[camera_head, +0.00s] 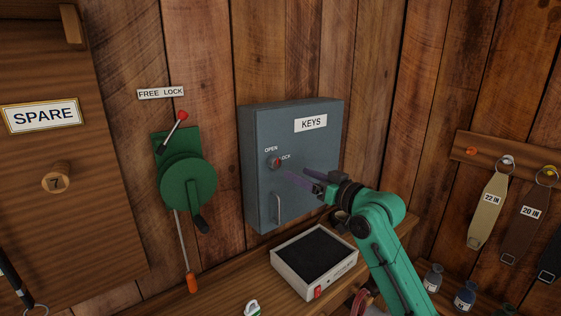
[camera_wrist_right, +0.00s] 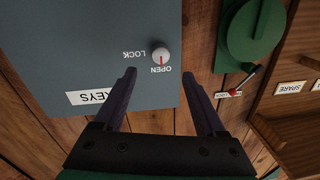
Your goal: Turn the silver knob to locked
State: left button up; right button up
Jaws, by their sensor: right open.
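The silver knob (camera_head: 274,162) sits on the front of the grey-blue KEYS cabinet (camera_head: 262,125), between the words OPEN and LOCK. In the right wrist view the knob (camera_wrist_right: 161,54) shows a red mark pointing toward OPEN; that view is upside down. My right gripper (camera_head: 301,181) is open and empty, to the right of and slightly below the knob in the head view. In the wrist view its purple fingers (camera_wrist_right: 160,77) stand apart, with the knob showing between and beyond the tips, not touched. My left gripper is out of view.
A vertical handle (camera_head: 277,210) is on the cabinet below the knob. A green crank with a red-tipped lever (camera_head: 188,185) is on the wall to the left. A white-rimmed tray box (camera_head: 292,281) stands on the shelf below. Straps (camera_head: 488,207) hang at right.

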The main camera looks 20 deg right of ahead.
aim_at(277, 164)
jog(key=p+x, duration=0.2)
jog(key=x, duration=0.6)
jog(key=shift+r, duration=0.1)
jog(key=shift+w+a, duration=0.15)
jog(key=shift+w, duration=0.2)
grip_shut()
